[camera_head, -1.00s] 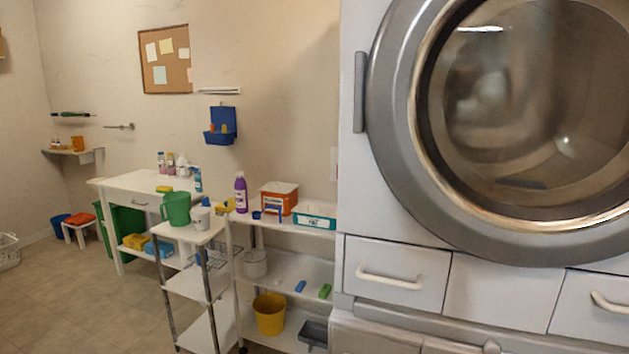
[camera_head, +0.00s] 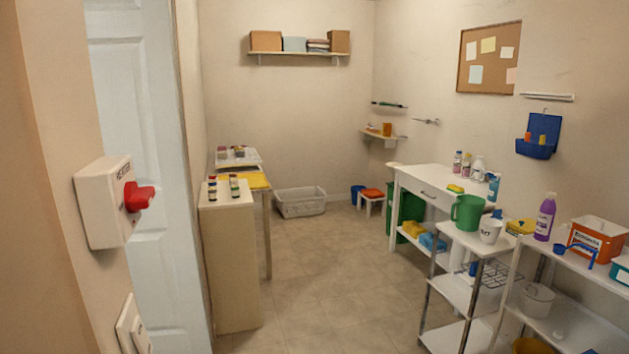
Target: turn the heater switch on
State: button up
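The heater switch (camera_head: 104,203) is a white box on the wall at the near left. It has lettering along its top edge that looks like "HEATER". A red rotary knob (camera_head: 138,196) sticks out from its right face. I cannot tell from this angle whether the knob is on or off. My gripper is not in view.
A second white wall switch (camera_head: 132,328) sits below the box. A white door (camera_head: 145,160) stands just right of it. A narrow cabinet (camera_head: 228,265), a white table (camera_head: 440,186) and a shelf cart (camera_head: 455,290) line the room. The tiled floor (camera_head: 315,285) between them is clear.

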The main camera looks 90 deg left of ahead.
aim_at(136, 199)
jog(key=u, duration=0.1)
jog(key=k, duration=0.55)
jog(key=u, duration=2.65)
